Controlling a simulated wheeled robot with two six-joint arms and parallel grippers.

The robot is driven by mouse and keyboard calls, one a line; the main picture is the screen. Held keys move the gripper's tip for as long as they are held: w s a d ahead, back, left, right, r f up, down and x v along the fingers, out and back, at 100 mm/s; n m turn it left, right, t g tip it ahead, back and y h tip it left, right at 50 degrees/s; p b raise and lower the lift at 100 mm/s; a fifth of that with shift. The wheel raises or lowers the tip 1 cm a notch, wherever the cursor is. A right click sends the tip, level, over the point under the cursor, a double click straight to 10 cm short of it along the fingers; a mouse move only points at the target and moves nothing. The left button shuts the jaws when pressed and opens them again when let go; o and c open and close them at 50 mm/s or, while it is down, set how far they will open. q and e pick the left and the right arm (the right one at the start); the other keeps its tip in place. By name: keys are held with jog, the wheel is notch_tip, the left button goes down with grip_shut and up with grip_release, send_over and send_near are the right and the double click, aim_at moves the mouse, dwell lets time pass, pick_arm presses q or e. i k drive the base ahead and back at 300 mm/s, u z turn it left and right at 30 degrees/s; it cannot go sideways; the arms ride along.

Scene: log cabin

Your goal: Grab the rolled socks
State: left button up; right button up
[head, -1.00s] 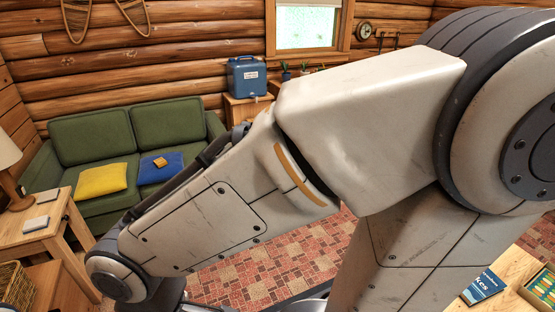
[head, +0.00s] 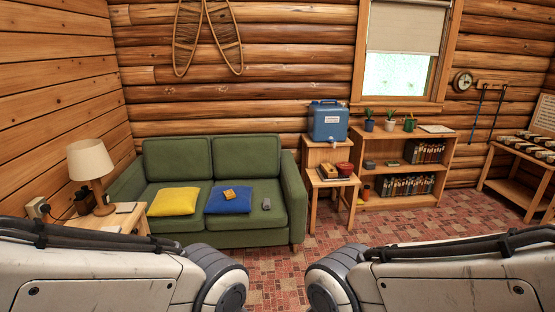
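I cannot make out rolled socks with certainty. My two arms cross the bottom of the head view, one from each side. Both of my grippers are out of view.
A yellow cushion (head: 173,202) and a grey remote-like item (head: 266,204) are on the sofa. A side table (head: 135,221) with a lamp (head: 90,170) stands left. Stools with a blue water container (head: 328,121) and a bookshelf (head: 400,202) stand right. Red patterned floor (head: 275,265) lies clear between.

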aim_at(266, 202)
jog(key=i, duration=3.75)
jog(key=u, duration=0.2)
